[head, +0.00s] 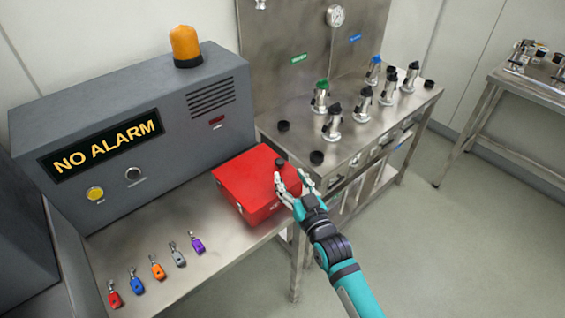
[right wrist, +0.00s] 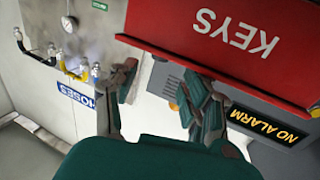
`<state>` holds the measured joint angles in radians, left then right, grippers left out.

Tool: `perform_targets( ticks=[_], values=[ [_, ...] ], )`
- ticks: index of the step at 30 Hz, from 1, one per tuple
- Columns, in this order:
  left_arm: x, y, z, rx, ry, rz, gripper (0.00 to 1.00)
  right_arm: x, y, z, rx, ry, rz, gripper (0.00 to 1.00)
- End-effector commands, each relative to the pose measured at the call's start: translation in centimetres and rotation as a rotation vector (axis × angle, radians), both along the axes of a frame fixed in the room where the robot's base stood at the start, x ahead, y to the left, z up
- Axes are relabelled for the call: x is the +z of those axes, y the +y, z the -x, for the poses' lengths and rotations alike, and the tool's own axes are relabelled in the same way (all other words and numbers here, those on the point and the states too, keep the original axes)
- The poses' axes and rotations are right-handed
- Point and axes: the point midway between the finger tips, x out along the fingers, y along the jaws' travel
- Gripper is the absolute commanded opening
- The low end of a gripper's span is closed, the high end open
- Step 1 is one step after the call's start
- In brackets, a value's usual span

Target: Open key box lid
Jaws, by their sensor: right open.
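The red key box (head: 243,180) stands at the right end of the steel bench, beside the grey alarm cabinet. Its lid looks closed in the head view. My right gripper (head: 290,187) is open at the right side of the box, its fingers close to the box edge. I cannot tell whether they touch it. In the right wrist view, a red face of the key box (right wrist: 225,40) with upside-down "KEYS" lettering fills the upper right. The open fingers of my right gripper (right wrist: 160,98) are below it, with nothing between them. My left gripper is not in view.
The grey cabinet (head: 130,110) with a "NO ALARM" display and orange lamp (head: 185,46) stands behind the box. A steel table (head: 295,145) with several valves adjoins at right. Floor is clear at right.

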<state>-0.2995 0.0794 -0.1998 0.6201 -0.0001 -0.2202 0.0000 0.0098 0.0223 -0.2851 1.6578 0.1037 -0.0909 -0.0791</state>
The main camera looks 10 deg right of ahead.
Motion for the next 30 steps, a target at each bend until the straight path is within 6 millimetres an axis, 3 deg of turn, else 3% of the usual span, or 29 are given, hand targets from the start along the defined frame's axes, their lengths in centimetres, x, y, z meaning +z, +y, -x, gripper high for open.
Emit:
perform_targets(
  ticks=[3,9,21,30],
  values=[
    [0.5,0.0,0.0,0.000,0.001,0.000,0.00,0.2,0.7,-2.4,0.000,-0.002,-0.002,0.49],
    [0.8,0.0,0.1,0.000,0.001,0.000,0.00,0.1,1.5,-4.8,0.000,-0.001,-0.001,0.49],
    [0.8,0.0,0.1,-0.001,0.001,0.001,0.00,0.0,1.7,-5.5,0.000,0.000,0.000,0.49],
    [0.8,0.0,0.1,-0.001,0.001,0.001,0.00,0.0,1.7,-5.5,0.000,0.000,0.000,0.11]
  ],
)
